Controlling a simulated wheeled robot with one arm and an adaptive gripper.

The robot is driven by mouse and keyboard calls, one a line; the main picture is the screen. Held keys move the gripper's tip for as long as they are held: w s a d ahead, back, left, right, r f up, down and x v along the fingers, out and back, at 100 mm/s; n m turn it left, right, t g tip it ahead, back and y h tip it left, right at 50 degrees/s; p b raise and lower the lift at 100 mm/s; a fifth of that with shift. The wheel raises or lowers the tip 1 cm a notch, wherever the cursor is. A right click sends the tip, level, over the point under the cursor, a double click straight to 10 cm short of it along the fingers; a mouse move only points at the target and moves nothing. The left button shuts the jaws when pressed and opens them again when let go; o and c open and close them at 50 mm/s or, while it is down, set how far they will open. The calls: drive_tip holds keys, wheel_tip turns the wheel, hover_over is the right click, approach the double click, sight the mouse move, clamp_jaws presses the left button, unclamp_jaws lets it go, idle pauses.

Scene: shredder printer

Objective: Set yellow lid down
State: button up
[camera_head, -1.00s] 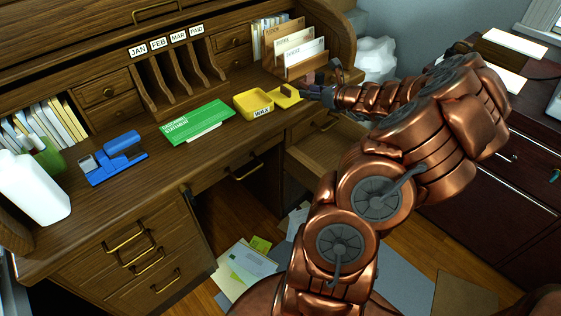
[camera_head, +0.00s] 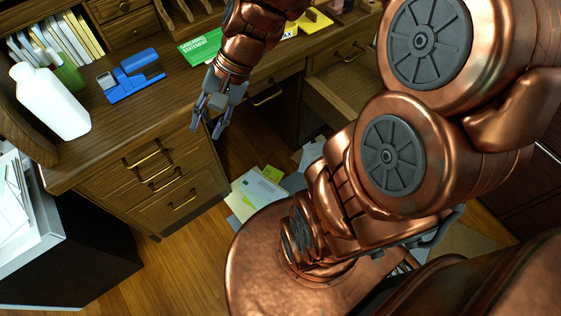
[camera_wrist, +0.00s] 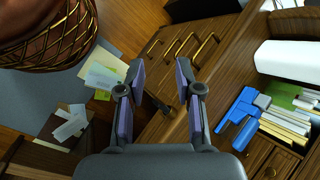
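The yellow lid (camera_head: 314,22) lies on the desk top near the top of the head view, with a dark part on it. Beside it, the yellow wax box (camera_head: 290,31) is mostly hidden behind my arm. My gripper (camera_head: 212,120) is open and empty, well to the left of the lid, in front of the desk's drawer fronts. In the wrist view my gripper (camera_wrist: 160,72) shows its two fingers apart with nothing between them. The lid is not in the wrist view.
A green booklet (camera_head: 199,44), a blue stapler (camera_head: 131,76) and a white bottle (camera_head: 50,101) stand or lie on the desk. An open drawer (camera_head: 345,92) juts out below the lid. Papers (camera_head: 258,192) lie on the floor. Bare desk top lies between stapler and booklet.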

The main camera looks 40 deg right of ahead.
drive_tip(key=s+d+n+g+h, duration=0.1)
drive_tip(key=s+d+n+h, duration=0.1)
drive_tip(key=s, duration=0.6)
drive_tip(key=s+d+f+n+g+h, duration=0.1)
drive_tip(key=s+d+n+g+h, duration=0.1)
drive_tip(key=s+n, duration=0.4)
drive_tip(key=s+d+h, duration=0.1)
drive_tip(key=s+h, duration=0.1)
drive_tip(key=shift+d+f+h, duration=0.15)
drive_tip(key=shift+f+h, duration=0.05)
drive_tip(key=shift+h, duration=0.2)
drive_tip(key=shift+s, duration=0.1)
